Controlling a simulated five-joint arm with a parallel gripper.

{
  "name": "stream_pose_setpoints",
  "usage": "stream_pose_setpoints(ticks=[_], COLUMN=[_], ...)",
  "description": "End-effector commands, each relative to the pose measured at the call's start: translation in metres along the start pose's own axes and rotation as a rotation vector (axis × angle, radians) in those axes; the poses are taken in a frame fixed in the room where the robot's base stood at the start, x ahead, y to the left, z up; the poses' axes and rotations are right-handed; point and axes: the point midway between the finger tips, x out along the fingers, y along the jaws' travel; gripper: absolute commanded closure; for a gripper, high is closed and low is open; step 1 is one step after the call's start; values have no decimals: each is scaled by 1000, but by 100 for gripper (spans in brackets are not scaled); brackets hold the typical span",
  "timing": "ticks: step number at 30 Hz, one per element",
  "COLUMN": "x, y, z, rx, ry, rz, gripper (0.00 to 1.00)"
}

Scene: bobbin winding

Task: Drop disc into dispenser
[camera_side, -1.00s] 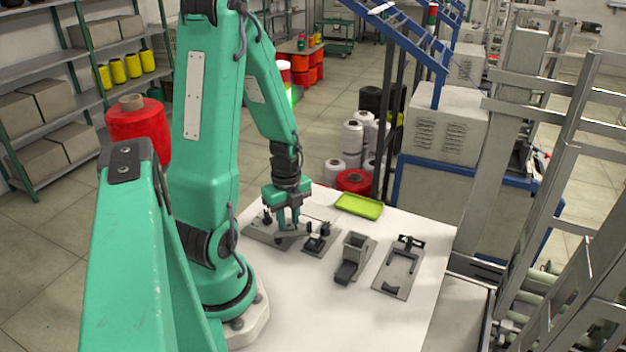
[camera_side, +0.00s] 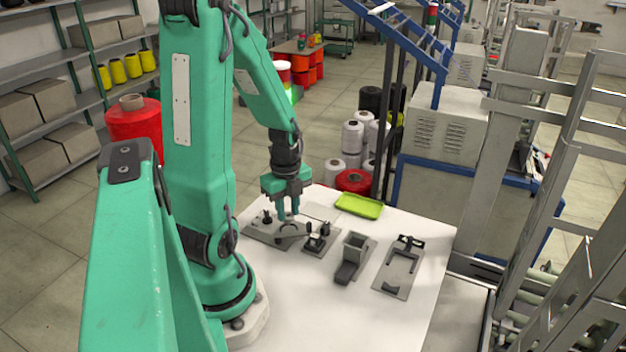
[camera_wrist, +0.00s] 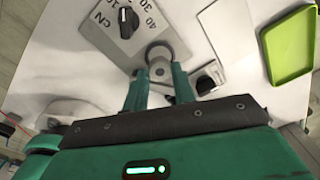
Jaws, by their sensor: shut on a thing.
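My gripper (camera_side: 288,217) is in the middle of the side view, pointing down just above the grey plate with dark fittings. In the wrist view its two green fingers (camera_wrist: 160,84) are shut on a small round grey piece, the disc (camera_wrist: 159,68). The fingers hide part of it, and it is too small to make out in the side view. The dispenser appears to be the grey block with a square open top and a chute (camera_side: 356,243). It stands on the table to the right of my gripper.
The grey plate (camera_side: 258,233) carries a dial (camera_wrist: 127,20) with numbers. A small dark fixture (camera_side: 318,240) stands between it and the dispenser. A flat grey fixture (camera_side: 397,270) lies right of the dispenser. A green tray (camera_side: 358,205) lies behind. The white table (camera_side: 320,310) is clear in front.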

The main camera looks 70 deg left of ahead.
Motion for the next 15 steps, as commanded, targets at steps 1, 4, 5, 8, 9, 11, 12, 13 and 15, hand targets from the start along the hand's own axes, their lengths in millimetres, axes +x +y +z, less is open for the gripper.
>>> stream_pose_setpoints(ticks=[1, 4, 5, 8, 9, 11, 12, 13, 15], x=[-2, -6, -8, -12, -14, -16, -17, -18, -19], y=[0, 0, 0, 0, 0, 0, 0, 0, 0], z=[0, 0, 0, 0, 0, 0, 0, 0, 0], rx=[0, 0, 0, 0, 0, 0, 0, 0, 0], ry=[-1, -1, -1, -1, -1, 0, -1, -1, -1], rz=[-2, -1, -1, -2, -2, -1, -1, -1, -1], gripper=[86, 86, 86, 86, 86, 86, 86, 86, 86])
